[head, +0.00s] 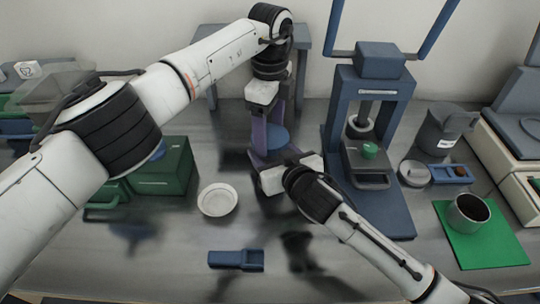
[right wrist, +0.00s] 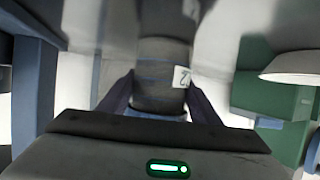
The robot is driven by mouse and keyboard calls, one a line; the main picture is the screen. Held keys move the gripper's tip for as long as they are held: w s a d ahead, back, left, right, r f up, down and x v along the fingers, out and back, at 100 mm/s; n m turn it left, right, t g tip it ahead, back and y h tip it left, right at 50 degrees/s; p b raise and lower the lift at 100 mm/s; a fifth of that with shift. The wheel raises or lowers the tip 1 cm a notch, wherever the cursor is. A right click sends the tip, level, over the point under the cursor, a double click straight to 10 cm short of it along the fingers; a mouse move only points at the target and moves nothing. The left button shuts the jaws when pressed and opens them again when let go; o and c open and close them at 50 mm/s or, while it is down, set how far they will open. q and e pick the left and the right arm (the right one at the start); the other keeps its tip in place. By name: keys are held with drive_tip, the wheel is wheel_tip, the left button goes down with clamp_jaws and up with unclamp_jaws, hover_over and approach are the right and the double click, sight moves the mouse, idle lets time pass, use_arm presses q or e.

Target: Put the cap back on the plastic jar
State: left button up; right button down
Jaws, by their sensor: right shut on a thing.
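My right gripper (head: 274,152) comes in from the lower right and is shut on the plastic jar. In the right wrist view its purple fingers (right wrist: 160,92) lie on both sides of the jar (right wrist: 158,72), a grey cylinder with a white label. A round blue cap (head: 277,138) shows at the jar's top end in the head view; I cannot tell whether it is seated. My left gripper (head: 268,122) hangs down just above and beside the cap, its purple fingers close to it. Whether it grips the cap is unclear. The jar's body is hidden in the head view.
A white bowl (head: 217,200) and a blue holder (head: 236,259) lie in front. A green box (head: 165,170) is at left. A blue press (head: 382,150) stands close at right, beyond it a grey jug (head: 440,130) and a cup (head: 467,212) on a green mat (head: 500,250).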

use_arm(q)
drive_tip(key=c, duration=0.5)
drive_tip(key=m, duration=0.4)
drive_tip(key=shift+c, duration=0.2)
drive_tip(key=m, duration=0.8)
drive_tip(key=shift+m, duration=0.3)
drive_tip(key=m, duration=0.8)
drive_tip(key=shift+m, duration=0.3)
drive_tip(key=m, duration=1.1)
drive_tip(key=o, duration=1.2)
drive_tip(key=shift+f, duration=0.1)
